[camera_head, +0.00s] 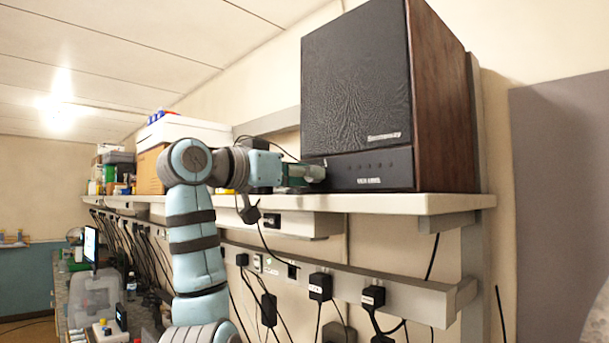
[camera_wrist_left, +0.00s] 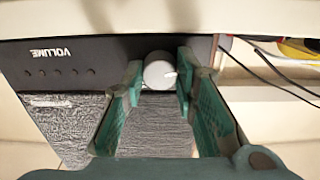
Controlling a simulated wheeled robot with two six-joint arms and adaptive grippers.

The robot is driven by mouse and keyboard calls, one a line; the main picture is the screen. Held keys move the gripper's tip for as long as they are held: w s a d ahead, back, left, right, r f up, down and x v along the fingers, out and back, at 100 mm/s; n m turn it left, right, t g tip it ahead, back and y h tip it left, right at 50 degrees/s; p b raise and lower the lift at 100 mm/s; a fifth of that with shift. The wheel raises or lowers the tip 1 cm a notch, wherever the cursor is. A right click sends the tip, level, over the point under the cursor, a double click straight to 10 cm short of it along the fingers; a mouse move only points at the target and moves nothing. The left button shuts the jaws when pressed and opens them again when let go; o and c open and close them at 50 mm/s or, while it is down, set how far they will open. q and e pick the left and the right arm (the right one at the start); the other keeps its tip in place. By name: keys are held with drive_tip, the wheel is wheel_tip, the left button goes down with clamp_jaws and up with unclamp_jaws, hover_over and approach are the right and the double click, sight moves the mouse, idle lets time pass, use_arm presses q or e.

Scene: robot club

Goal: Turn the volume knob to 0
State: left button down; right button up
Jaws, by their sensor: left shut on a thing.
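The volume knob (camera_wrist_left: 158,72) is a light grey round knob with a small white mark on its right side in the left wrist view. It sits on the black front panel (camera_wrist_left: 88,66) of a speaker, beside the word VOLUME, which appears upside down. My left gripper (camera_wrist_left: 158,80) has its green fingers on both sides of the knob and is shut on it. In the head view the left gripper (camera_head: 308,173) reaches the lower left of the speaker (camera_head: 356,85), and the knob is hidden behind it. My right gripper is in neither view.
The speaker stands on a white wall shelf (camera_head: 420,203). White and brown boxes (camera_head: 185,131) stand farther left on the shelf. Plugs and hanging cables (camera_head: 320,287) line the rail below. Loose cables (camera_wrist_left: 275,75) lie beside the speaker.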

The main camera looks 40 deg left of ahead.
use_arm(q)
drive_tip(key=shift+f+n, duration=0.1)
drive_tip(key=shift+n, duration=0.4)
drive_tip(key=c, duration=1.3)
unclamp_jaws()
drive_tip(key=shift+w, duration=0.1)
drive_tip(key=s, duration=0.8)
drive_tip(key=s+a, duration=0.1)
drive_tip(key=s, duration=0.3)
drive_tip(key=shift+w, duration=0.1)
